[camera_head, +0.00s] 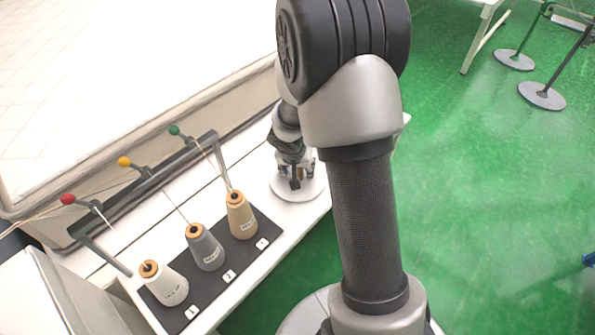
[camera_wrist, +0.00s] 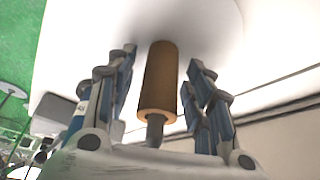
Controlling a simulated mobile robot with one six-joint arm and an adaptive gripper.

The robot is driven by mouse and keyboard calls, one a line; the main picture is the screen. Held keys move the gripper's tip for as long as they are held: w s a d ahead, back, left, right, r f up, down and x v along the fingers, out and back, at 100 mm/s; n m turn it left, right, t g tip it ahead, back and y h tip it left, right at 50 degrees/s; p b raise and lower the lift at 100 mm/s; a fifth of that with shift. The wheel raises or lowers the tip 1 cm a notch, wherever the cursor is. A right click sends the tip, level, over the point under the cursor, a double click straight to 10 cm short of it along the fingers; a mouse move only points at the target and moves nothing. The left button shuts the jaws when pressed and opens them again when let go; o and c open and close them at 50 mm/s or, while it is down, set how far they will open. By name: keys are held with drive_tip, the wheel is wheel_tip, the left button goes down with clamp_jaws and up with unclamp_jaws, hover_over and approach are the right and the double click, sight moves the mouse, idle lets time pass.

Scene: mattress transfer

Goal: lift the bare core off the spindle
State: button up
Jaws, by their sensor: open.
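The bare core is a brown tube (camera_wrist: 160,78) in the wrist view. A grey spindle tip (camera_wrist: 155,130) sticks out of its near end, so the core sits around the spindle. Behind it is a pale round disc (camera_wrist: 215,25). My gripper (camera_wrist: 162,58) is open, with one finger on each side of the core and a visible gap on both sides. In the head view my gripper (camera_head: 296,183) points down over the round disc (camera_head: 283,191); the core cannot be made out there.
A white cone (camera_head: 165,287), a grey cone (camera_head: 207,250) and a tan cone (camera_head: 241,218) stand on a numbered black mat (camera_head: 222,289) left of my gripper. A dark rail with red (camera_head: 68,199), yellow (camera_head: 124,162) and green (camera_head: 174,130) balls runs behind. Green floor lies right.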

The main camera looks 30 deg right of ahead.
clamp_jaws()
idle(0.6)
drive_tip(key=shift+r, duration=0.15)
wheel_tip(320, 180, up, 20)
drive_tip(key=p, duration=1)
